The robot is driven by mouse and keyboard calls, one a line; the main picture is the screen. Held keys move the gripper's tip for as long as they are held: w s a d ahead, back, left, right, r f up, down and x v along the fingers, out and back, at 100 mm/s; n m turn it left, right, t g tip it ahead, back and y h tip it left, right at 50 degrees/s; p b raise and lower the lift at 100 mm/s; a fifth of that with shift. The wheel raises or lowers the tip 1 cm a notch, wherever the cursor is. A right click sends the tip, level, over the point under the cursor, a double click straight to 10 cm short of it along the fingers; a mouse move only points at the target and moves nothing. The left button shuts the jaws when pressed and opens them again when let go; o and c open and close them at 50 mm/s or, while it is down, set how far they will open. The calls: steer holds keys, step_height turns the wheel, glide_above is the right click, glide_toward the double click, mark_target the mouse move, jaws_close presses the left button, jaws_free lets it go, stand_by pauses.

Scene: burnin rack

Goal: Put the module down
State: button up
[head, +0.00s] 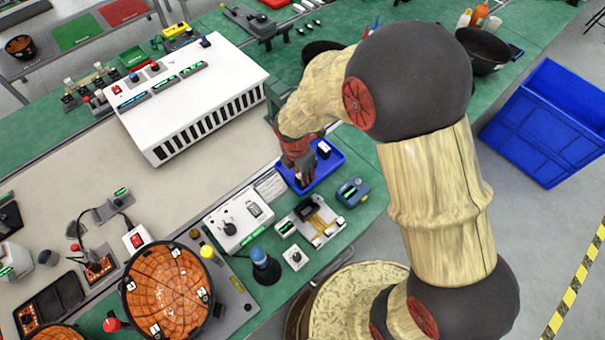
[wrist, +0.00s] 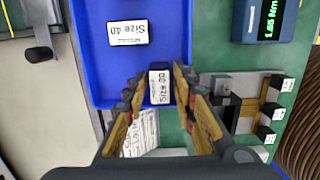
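A small dark module (wrist: 160,88) with a white label reading "Size 30" sits between my gripper's fingertips in the wrist view. My gripper (head: 305,178) reaches down into the blue tray (wrist: 91,60), and its two fingers appear closed on the module's sides. The tray also shows in the head view (head: 336,165). A second module, labelled "Size 40" (wrist: 127,32), lies in the tray, apart from the fingers. It shows dark with a white top in the head view (head: 323,149). Whether the held module touches the tray floor cannot be told.
A blue-grey device with a green display (head: 352,192) stands right of the tray. A metal fixture (head: 316,220) and a white control box (head: 240,219) are close by. A large white slotted rack (head: 190,98) stands behind left. A blue crate (head: 552,122) is at far right.

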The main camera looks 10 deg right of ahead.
step_height(320, 180, up, 12)
steer(key=a+p, duration=0.1)
steer(key=p, duration=0.2)
steer(key=shift+s, duration=0.4)
steer(key=s+d+r+m+t, duration=0.1)
steer(key=s+d+r+m, duration=0.3)
steer(key=r+m, duration=0.3)
steer(key=s+d+r+m+t, duration=0.2)
steer(key=s+d+r+m, duration=0.3)
steer(key=s+r+m, duration=0.2)
steer(key=s+d+r+m+t+y, duration=0.1)
steer(key=s+d+r+m, duration=0.3)
steer(key=r+m, duration=0.4)
steer(key=s+m, duration=0.1)
steer(key=m, duration=0.1)
steer(key=shift+s+d+r+m+t, duration=0.3)
steer(key=shift+s+r+m+t, duration=0.1)
